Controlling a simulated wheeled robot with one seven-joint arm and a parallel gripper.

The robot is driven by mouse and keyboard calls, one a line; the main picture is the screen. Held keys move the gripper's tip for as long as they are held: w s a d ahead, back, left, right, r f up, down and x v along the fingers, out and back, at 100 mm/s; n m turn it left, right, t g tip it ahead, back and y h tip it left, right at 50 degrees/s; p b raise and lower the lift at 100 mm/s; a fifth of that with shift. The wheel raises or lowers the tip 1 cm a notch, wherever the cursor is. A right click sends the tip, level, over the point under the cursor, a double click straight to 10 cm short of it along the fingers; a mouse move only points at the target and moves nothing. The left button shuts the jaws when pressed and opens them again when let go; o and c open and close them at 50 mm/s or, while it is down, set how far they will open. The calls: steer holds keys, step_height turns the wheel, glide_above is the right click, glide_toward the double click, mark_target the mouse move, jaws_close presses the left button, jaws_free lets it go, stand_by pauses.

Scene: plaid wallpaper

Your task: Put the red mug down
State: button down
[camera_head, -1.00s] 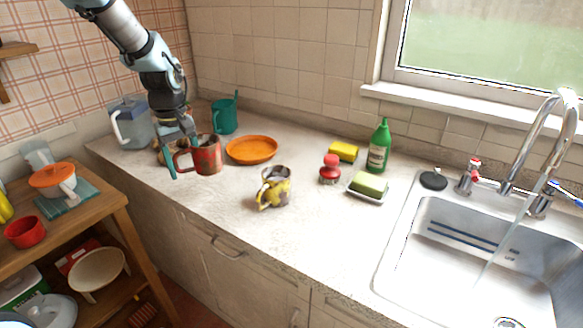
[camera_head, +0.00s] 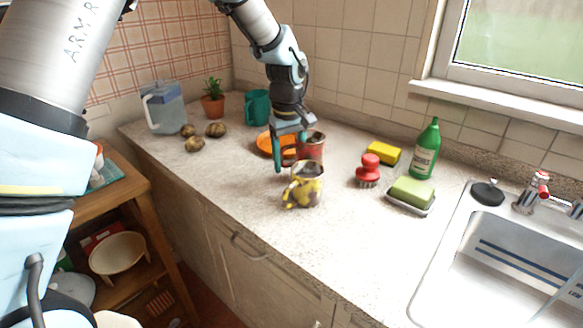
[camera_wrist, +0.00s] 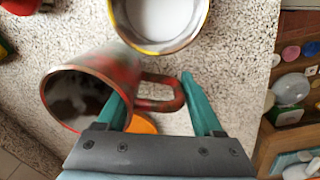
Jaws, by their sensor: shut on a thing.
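The red mug (camera_head: 314,148), worn and dark inside, is in my gripper (camera_head: 291,163) above or on the counter. In the wrist view the red mug (camera_wrist: 122,66) lies to the left, its mouth facing the camera.
An orange plate (camera_head: 263,145) lies behind the red mug, partly hidden. A teal pitcher (camera_head: 256,107) stands behind. A red brush (camera_head: 369,168), yellow sponge (camera_head: 383,152), green bottle (camera_head: 425,152) and soap dish (camera_head: 410,203) are to the right. The counter (camera_head: 225,185) is clear at left front.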

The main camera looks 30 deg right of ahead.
mark_target(289, 164)
steer(key=shift+f+p, duration=0.45)
steer(key=shift+f, duration=1.2)
steer(key=shift+f, duration=0.2)
steer(key=shift+c, duration=0.2)
jaws_free()
